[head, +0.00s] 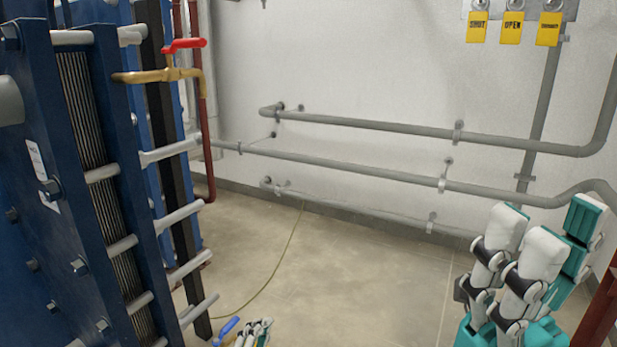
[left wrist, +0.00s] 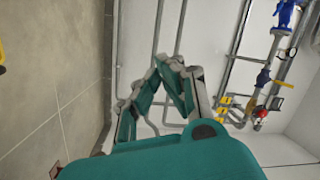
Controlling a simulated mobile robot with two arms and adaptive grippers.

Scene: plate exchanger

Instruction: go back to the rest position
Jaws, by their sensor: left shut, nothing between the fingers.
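My left gripper (head: 262,327) shows only as a small cluster of pale and teal finger parts at the bottom edge of the head view. It is just right of a blue lever (head: 226,331). In the left wrist view my left gripper (left wrist: 165,68) has its teal-padded fingers meeting at the tips, shut with nothing between them. Its teal palm fills the bottom of that view. My right gripper (head: 545,235) stands at the lower right of the head view, with pale and teal fingers pointing up. Its fingers overlap in this view, so its opening is unclear.
A blue plate exchanger (head: 75,190) with protruding rods fills the left side. A red lever (head: 184,45) is near its top. Grey pipes (head: 350,163) run along the back wall. Yellow tags (head: 511,28) hang upper right. A reddish post (head: 602,310) is lower right.

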